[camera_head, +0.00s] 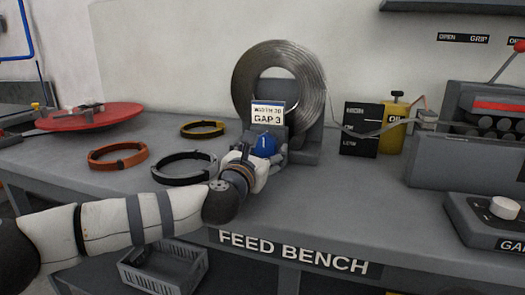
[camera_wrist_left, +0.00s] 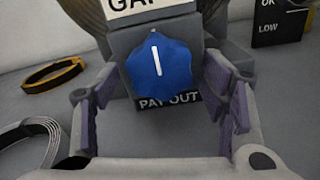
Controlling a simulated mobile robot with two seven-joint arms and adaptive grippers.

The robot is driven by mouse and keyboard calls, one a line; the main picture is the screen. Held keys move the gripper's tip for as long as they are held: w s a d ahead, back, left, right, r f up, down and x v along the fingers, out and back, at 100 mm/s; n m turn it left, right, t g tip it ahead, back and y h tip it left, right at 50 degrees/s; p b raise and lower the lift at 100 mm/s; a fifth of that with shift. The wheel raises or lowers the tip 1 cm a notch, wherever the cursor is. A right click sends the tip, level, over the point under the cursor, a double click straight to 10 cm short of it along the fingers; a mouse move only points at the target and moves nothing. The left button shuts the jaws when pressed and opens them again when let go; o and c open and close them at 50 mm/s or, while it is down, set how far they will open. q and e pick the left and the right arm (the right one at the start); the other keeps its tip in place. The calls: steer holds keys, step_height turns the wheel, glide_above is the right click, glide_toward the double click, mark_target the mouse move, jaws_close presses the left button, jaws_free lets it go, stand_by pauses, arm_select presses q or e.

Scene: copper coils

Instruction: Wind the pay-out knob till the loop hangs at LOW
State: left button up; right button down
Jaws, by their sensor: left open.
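The blue pay-out knob (camera_head: 265,144) is on the front of the coil stand, and it shows large in the left wrist view (camera_wrist_left: 159,68) with its white mark near upright. My left gripper (camera_head: 250,158) is open, its two fingers on either side of the knob and apart from it in the left wrist view (camera_wrist_left: 160,105). The grey metal coil (camera_head: 242,85) stands behind. A thin strip loop (camera_head: 370,134) runs from the coil across the black gauge board (camera_head: 358,150), its lowest part between the top label and LOW. My right gripper is not in view.
Orange (camera_head: 105,163), yellow (camera_head: 202,135) and dark (camera_head: 165,178) rings lie on the bench (camera_head: 330,205) left of the stand. A grey machine (camera_head: 425,165) is at right. The bench front between is clear.

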arm_select(q)
steer(key=c, duration=1.1)
steer(key=shift+c, duration=0.2)
steer(key=shift+m, duration=0.3)
steer(key=m, duration=0.4)
steer(key=shift+r+m, duration=0.15)
steer(key=shift+m, duration=0.15)
steer(key=m, duration=0.3)
steer(key=shift+a, duration=0.1)
steer(key=shift+m+p, duration=0.4)
steer(key=shift+m, duration=0.8)
